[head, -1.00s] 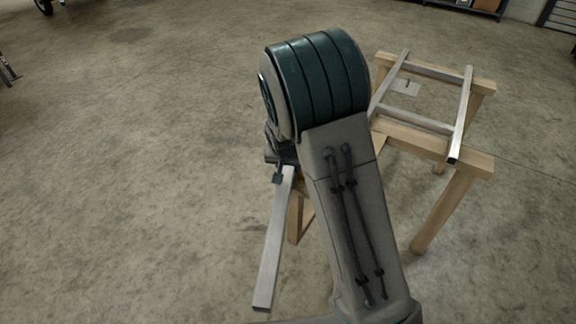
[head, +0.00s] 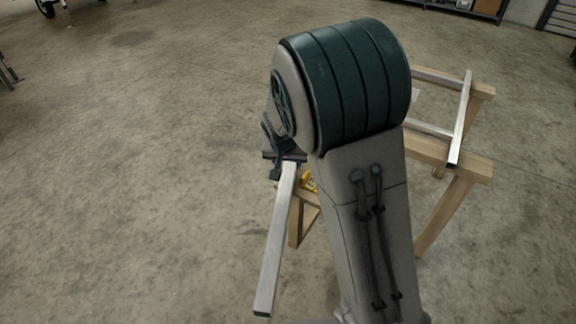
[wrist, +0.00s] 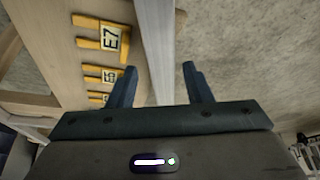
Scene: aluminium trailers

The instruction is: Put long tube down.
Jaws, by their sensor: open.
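The long tube (head: 274,245) is a pale square metal bar. In the head view it reaches from my gripper toward the bottom, its near end overhanging the floor. In the wrist view the tube (wrist: 155,40) runs between the fingertips of my gripper (wrist: 157,82), which is open, with a gap on both sides. It lies over or along the edge of a wooden stand (wrist: 62,60); whether it rests on the wood is unclear. In the head view my gripper (head: 276,160) is small and partly hidden by my arm, as is the tube's far end.
Yellow clips, one marked E7 (wrist: 112,38), sit on the wooden stand beside the tube. To the right, wooden trestles (head: 465,168) carry a metal frame (head: 460,125), partly hidden by my arm. The concrete floor on the left is clear.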

